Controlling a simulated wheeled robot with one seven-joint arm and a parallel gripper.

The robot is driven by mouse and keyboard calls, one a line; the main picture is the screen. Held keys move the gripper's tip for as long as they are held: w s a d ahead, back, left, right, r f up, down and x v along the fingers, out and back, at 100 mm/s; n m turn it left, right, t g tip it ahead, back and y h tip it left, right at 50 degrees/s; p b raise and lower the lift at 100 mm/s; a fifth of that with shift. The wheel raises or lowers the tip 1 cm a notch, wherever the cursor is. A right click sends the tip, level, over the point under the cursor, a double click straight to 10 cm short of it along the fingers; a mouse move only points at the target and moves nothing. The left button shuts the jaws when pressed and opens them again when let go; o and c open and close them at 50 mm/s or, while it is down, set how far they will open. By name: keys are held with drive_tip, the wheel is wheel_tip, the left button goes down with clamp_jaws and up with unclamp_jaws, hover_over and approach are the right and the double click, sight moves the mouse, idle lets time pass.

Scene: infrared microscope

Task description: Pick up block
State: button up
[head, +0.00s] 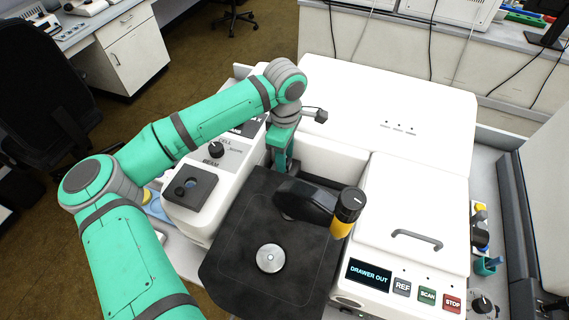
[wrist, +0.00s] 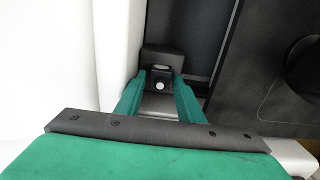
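A small dark block (wrist: 162,58) with a pale round spot on its near face lies in the wrist view, in a narrow dark recess beside a white housing. My gripper (wrist: 161,88) points down toward it, with its two teal fingers apart and the block's near part between them. I cannot tell whether the fingers press on it or only stand beside it. In the head view my gripper (head: 281,160) reaches down behind the black stage, left of the white instrument. The block is hidden there.
A black stage plate (head: 225,268) with a round metal disc (head: 270,258) stands in front of my gripper. A black microscope arm with a yellow-tipped objective (head: 342,226) stands to its right. A white module with a knob (head: 216,151) stands close on the left. The instrument's display reads DRAWER OUT (head: 369,275).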

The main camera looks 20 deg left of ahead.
drive_tip(key=shift+a, duration=0.1)
drive_tip(key=c, duration=0.9)
drive_tip(key=shift+o, duration=0.2)
drive_tip(key=shift+a, duration=0.1)
